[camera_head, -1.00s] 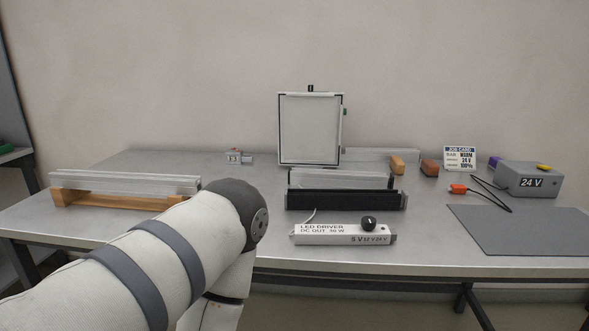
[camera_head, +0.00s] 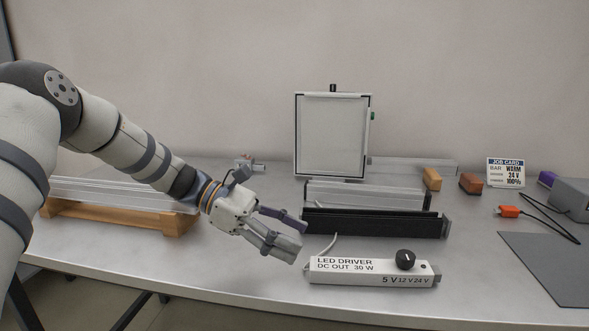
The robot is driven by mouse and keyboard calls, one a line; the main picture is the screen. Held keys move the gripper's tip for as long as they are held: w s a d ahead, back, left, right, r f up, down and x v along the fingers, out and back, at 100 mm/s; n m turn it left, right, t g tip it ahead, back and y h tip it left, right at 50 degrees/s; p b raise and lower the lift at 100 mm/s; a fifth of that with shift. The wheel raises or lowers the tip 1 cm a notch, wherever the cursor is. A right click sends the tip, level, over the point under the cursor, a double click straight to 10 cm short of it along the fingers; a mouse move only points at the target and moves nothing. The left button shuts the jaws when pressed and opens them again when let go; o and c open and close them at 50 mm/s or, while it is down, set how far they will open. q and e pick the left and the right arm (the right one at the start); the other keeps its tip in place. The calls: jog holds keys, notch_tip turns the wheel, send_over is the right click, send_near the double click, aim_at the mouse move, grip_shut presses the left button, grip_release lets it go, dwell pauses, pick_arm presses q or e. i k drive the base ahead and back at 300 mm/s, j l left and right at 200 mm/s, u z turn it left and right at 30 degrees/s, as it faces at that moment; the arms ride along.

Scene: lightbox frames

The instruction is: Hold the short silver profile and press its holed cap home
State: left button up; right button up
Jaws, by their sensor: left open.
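A silver profile (camera_head: 365,192) lies behind a black profile (camera_head: 370,222) at the middle of the bench. Another silver profile (camera_head: 120,193) rests on a wooden cradle (camera_head: 120,215) at the left, partly hidden by my left arm. A third pale profile (camera_head: 415,168) lies farther back, right of the framed panel. I cannot tell for sure which is the short one, and no cap hole can be made out. My left gripper (camera_head: 299,240) is open and empty, in front of the black profile's left end. My right gripper is out of view.
The LED driver (camera_head: 370,271) with its black knob lies at the front. The framed panel (camera_head: 333,136) stands behind. Two blocks, orange (camera_head: 432,179) and brown (camera_head: 470,183), a job card (camera_head: 506,172), an orange-tipped cable and a grey mat (camera_head: 555,265) are at right.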

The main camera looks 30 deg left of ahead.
aim_at(428, 198)
jog(key=i+j, duration=0.9)
jog(key=i, duration=0.05)
